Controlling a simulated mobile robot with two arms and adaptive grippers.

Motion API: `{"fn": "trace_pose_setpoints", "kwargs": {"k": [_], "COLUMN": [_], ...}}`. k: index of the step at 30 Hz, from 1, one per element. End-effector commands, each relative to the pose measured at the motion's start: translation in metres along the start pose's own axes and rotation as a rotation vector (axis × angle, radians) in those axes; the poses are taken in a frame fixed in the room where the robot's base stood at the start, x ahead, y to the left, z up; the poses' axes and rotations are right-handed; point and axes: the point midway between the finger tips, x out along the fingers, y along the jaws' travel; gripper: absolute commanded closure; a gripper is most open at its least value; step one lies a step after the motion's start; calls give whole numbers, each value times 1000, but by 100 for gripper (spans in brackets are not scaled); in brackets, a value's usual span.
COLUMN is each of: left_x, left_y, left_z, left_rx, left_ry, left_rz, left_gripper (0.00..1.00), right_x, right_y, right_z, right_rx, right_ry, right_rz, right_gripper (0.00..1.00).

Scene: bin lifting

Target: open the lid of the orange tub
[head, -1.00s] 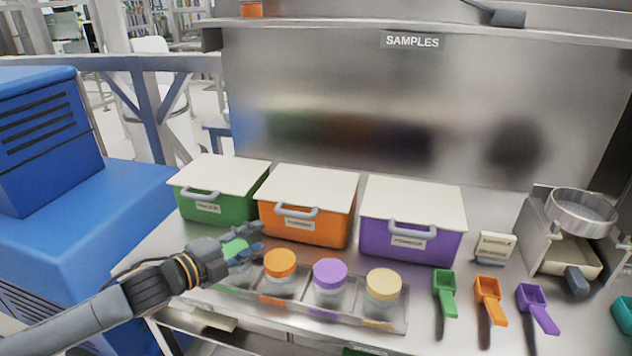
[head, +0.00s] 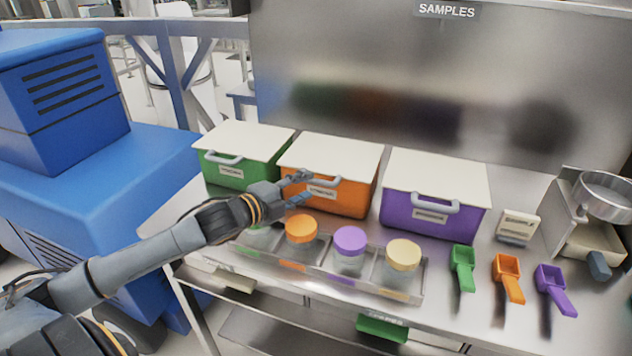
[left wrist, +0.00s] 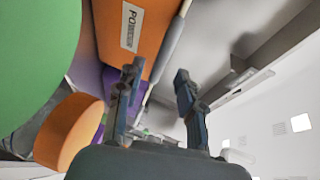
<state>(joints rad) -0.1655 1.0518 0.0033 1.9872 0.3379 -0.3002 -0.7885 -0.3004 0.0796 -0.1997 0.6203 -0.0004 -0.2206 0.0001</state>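The orange tub (head: 352,197) stands in the middle of a row of three on the bench, its flat cream lid (head: 335,150) lying shut on top. Its grey front handle (head: 322,182) is partly covered by my left gripper (head: 299,189), which is at the tub's front, near the lid's front edge. The left wrist view shows the tub's orange front (left wrist: 152,32) with its label just beyond the fingers. The two fingers of my left gripper (left wrist: 156,76) are apart. I cannot tell whether they touch the handle. My right gripper is not in view.
The green tub (head: 215,165) stands left and the purple tub (head: 395,215) right. A clear rack with lidded jars, including an orange-lidded jar (head: 301,230), stands in front, under my left forearm. Scoops and a metal sieve device (head: 590,215) are at the right.

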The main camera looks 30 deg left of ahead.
Motion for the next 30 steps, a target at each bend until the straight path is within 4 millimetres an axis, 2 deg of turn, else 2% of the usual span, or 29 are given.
{"fn": "trace_pose_setpoints", "kwargs": {"k": [6, 12, 24, 25, 26, 30], "left_x": [26, 43, 49, 49, 49, 49], "left_y": [-2, -1, 0, 0, 0, 0], "left_z": [0, 0, 0, 0, 0, 0], "left_rx": [-2, -1, 0, 1, 0, 1], "left_ry": [-1, -1, 0, 0, 0, 0], "left_rz": [-2, -1, 1, 1, 1, 1], "left_gripper": [63, 63, 63, 65, 71, 99], "right_x": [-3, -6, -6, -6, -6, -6], "right_y": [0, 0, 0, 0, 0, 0], "right_z": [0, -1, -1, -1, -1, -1], "right_rx": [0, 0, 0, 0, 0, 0], "right_ry": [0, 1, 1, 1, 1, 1], "right_rz": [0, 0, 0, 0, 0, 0], "right_gripper": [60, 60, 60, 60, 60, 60]}}
